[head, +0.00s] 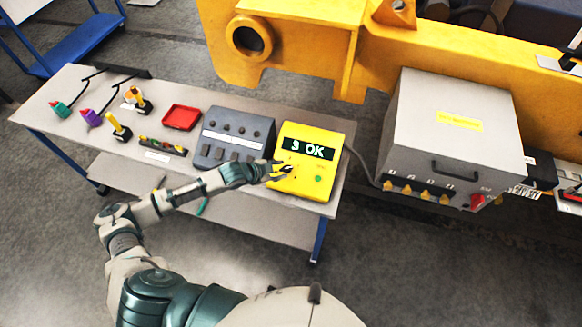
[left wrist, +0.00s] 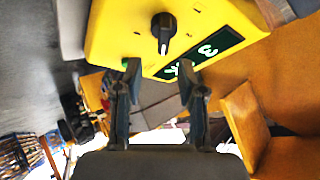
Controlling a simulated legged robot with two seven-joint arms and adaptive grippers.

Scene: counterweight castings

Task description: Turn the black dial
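The black dial (left wrist: 163,32) is on the face of a yellow box (left wrist: 110,30), with a white pointer line and small marks around it. In the head view the yellow box (head: 307,188) stands at the right end of the bench, and its display (head: 308,148) reads "3 OK". My left gripper (head: 284,171) is at the box's front face and largely covers the dial there. In the left wrist view my left gripper (left wrist: 160,70) is open and empty. The dial lies ahead of the gap between its fingertips, apart from both. My right gripper is not in view.
A grey control box (head: 233,135) stands close to the left of the yellow box. A red tray (head: 181,117) and several coloured-handled tools are further left on the bench (head: 75,87). A large grey cabinet (head: 455,120) and a yellow casting (head: 300,62) stand behind and right.

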